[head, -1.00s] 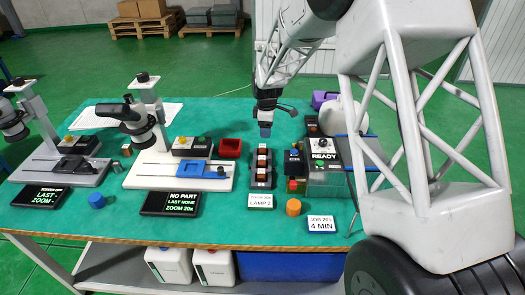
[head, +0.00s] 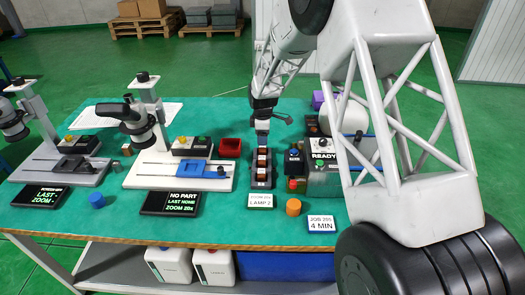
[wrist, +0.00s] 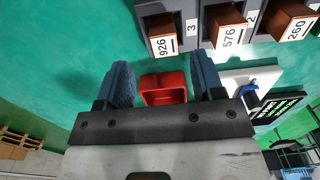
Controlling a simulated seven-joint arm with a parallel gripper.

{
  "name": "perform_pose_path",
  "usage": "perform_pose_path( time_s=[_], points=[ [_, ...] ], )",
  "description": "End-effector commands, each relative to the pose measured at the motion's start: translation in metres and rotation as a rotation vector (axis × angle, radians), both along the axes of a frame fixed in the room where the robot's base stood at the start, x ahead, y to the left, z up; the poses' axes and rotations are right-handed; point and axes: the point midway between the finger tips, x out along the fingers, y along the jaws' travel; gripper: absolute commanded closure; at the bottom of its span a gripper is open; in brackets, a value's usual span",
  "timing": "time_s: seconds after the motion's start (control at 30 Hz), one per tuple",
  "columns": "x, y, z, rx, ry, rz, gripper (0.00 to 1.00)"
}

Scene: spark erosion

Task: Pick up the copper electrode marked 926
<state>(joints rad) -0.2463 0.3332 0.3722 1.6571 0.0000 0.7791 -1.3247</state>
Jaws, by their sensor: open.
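The copper electrode marked 926 (wrist: 162,38) sits in a dark grey rack (wrist: 202,28) beside the number 3 in the wrist view. In the head view it appears to be the rearmost electrode (head: 262,151) of the rack; its mark is not readable there. My gripper (wrist: 163,82) is open and empty, its two blue-padded fingers apart. In the head view my gripper (head: 262,132) hangs just above and behind the rack's rear end. I cannot tell the exact gap to the electrode.
Two more copper electrodes, 576 or 676 (wrist: 230,32) and 260 (wrist: 293,20), share the rack. A red bin (head: 229,147) is left of it. An orange cylinder (head: 293,207) and LAMP 2 sign (head: 260,201) lie in front.

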Motion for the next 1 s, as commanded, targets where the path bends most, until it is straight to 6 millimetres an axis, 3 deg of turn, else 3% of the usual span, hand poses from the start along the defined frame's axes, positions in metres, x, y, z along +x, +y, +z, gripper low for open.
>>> perform_pose_path(
  time_s=[0.47,1.0],
  points=[
    [-0.001,0.0,-0.007,0.0,0.001,0.0,0.38],
    [-0.005,0.0,-0.054,0.0,0.0,0.0,0.38]
  ],
)
